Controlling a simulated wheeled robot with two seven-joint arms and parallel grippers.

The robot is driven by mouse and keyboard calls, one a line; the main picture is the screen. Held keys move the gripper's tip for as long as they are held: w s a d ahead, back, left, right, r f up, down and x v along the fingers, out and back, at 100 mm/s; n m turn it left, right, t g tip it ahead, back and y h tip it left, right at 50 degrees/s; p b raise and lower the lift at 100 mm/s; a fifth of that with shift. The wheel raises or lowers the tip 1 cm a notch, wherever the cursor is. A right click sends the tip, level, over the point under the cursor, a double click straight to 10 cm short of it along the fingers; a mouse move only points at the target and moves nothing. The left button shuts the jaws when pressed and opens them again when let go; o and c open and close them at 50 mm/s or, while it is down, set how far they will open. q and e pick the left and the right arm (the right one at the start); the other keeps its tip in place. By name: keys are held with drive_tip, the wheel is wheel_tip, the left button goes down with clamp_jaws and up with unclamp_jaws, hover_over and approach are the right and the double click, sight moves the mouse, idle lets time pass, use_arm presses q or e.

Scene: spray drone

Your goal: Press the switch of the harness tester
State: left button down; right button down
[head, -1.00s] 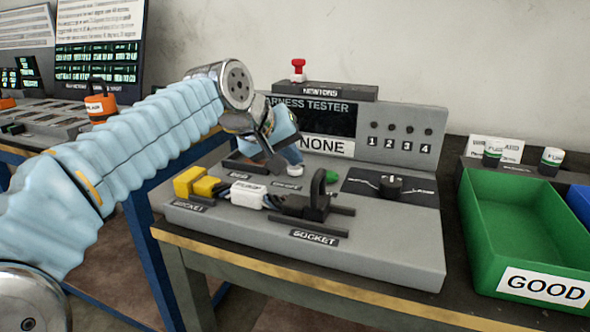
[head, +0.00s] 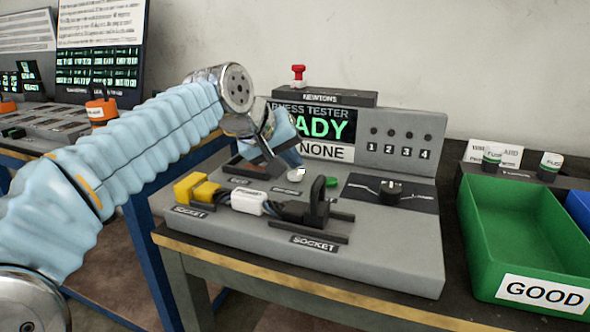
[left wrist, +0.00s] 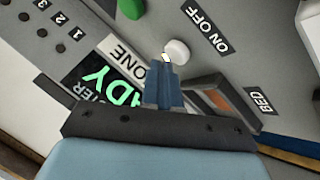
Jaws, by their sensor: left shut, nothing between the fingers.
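The harness tester (head: 375,245) is a grey console on the bench. Its screen (head: 335,125) is lit, with green letters ending in "ADY" over a "NONE" label; my left arm hides part of it. A round white switch (left wrist: 177,51) sits beside the "ON OFF" label (left wrist: 208,30); it also shows in the head view (head: 295,176). My left gripper (head: 299,170) is shut and empty, its tips right at the white switch. In the left wrist view the tips (left wrist: 166,60) overlap its edge; I cannot tell whether they touch. My right gripper is not in view.
A green button (head: 331,181) lies just right of the switch. A connector (head: 248,200) with yellow, white and black parts lies along the console front. A black dial (head: 390,190) is further right. A green "GOOD" bin (head: 520,225) stands right of the tester.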

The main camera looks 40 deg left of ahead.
sight(291, 175)
use_arm(q)
drive_tip(key=shift+r, duration=0.25)
wheel_tip(291, 175, up, 3)
drive_tip(key=shift+f+p, duration=0.15)
drive_tip(key=shift+p, duration=1)
wheel_tip(291, 175, up, 3)
drive_tip(key=shift+r, duration=0.1)
